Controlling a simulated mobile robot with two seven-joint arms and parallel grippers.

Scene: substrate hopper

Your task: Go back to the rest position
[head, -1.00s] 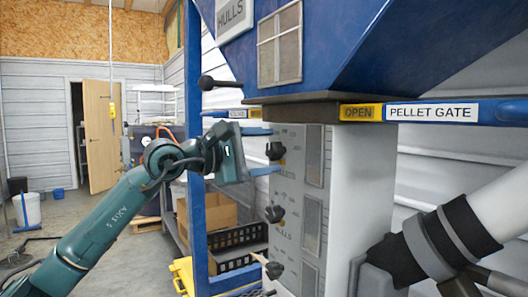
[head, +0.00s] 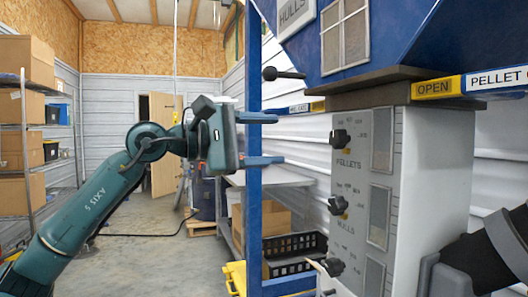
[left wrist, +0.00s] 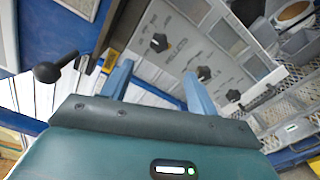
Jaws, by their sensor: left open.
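My left gripper (head: 280,139) is in the middle of the head view, its two blue fingers apart and pointing right, with nothing between them. It is left of the control panel (head: 353,225), level with the upper knob (head: 340,137), with a visible gap. A blue upright post stands in line with the fingers. In the left wrist view the open fingers (left wrist: 159,72) point toward the panel (left wrist: 215,50) and its black knobs, with no object between them. My right gripper is not in view.
The blue hopper (head: 375,40) with its "OPEN" pellet gate label (head: 436,88) is at upper right. A black lever knob (head: 270,74) sticks out left of it. A blue post (head: 254,210), black crate (head: 295,250) and shelves of boxes (head: 22,100) stand around open floor (head: 150,262).

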